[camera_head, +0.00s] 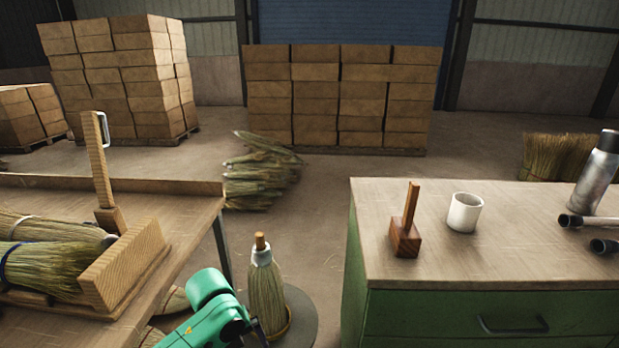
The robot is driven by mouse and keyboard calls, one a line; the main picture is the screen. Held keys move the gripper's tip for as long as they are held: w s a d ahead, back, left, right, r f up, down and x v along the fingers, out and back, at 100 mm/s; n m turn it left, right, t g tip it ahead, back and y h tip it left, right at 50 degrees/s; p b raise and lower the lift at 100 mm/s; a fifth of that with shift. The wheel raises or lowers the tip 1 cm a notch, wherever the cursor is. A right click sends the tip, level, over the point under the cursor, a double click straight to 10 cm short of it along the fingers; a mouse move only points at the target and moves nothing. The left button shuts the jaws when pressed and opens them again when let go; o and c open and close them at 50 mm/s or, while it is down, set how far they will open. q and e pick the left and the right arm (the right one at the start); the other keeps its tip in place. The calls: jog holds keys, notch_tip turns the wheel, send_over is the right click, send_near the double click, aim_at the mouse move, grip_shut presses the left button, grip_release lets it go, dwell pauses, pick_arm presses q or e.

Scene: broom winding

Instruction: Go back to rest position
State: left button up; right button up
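A teal and black arm part of mine shows at the bottom centre-left of the head view, between the left table and the broom on the round stand. No gripper fingers show on it. Neither my left nor my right gripper is in view. A broom head (266,292) with a wooden stub on top stands upright on a dark round stand (303,318), just right of my arm part. Its lower left side is close to or partly behind my arm.
A wooden table (188,222) at left holds straw bundles (48,268) in a wooden holder (125,268). A green workbench (480,262) at right holds a wooden tool (406,236), white cup (464,213) and metal bottle (597,172). A floor gap lies between them.

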pick_arm(q)
jog(key=s+d+f+n+t+h, duration=0.25)
jog(key=s+n, duration=0.25)
jog(key=n, duration=0.6)
jog(key=s+a+n+y, duration=0.4)
jog(key=s+a+n, duration=0.65)
jog(key=n, duration=0.75)
notch_tip(320, 180, down, 21)
jog(key=s+g+p, duration=0.1)
jog(key=s+p, duration=0.1)
jog(key=p, duration=0.1)
jog(key=s+a+f, duration=0.1)
jog(key=s+f, duration=0.5)
jog(key=s, duration=0.2)
jog(key=s+a+f+g+p, duration=0.1)
jog(key=s+a+f, duration=0.1)
jog(key=s+f, duration=0.4)
jog(key=shift+s+a+f+m+p, duration=0.15)
jog(key=shift+s+a+m+p, duration=0.2)
jog(key=shift+s, duration=0.9)
pick_arm(e)
jog(key=r, duration=0.2)
jog(key=s+r, duration=0.1)
jog(key=r, duration=0.1)
jog(key=shift+r, duration=0.25)
pick_arm(q)
jog(key=shift+d+g, duration=0.1)
jog(key=shift+g, duration=0.15)
